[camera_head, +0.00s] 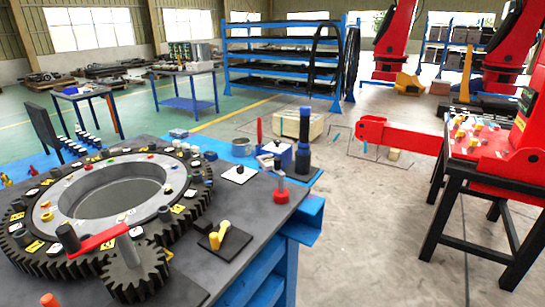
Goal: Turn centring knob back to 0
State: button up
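No label readable at this size says which control is the centring knob, and no 0 mark can be made out. On the bench (262,215) are a yellow-handled lever (224,235) on a dark plate, a red-based post (281,189) near the right edge, and a small white plate (239,174) with a dark knob-like piece. Many small knobs and yellow tags sit around the large toothed ring (105,190). A small gear (135,268) with a grey post and red bar (97,242) meets its front. My gripper is not in view.
A black-legged stand (450,200) with a red panel and more controls is at right. Bare floor (370,235) lies between. Blue racks (280,60) stand behind.

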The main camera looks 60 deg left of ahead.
aim_at(240, 168)
jog(key=i, duration=1.1)
jog(key=u, duration=2.75)
jog(key=i, duration=1)
jog(key=z, duration=0.05)
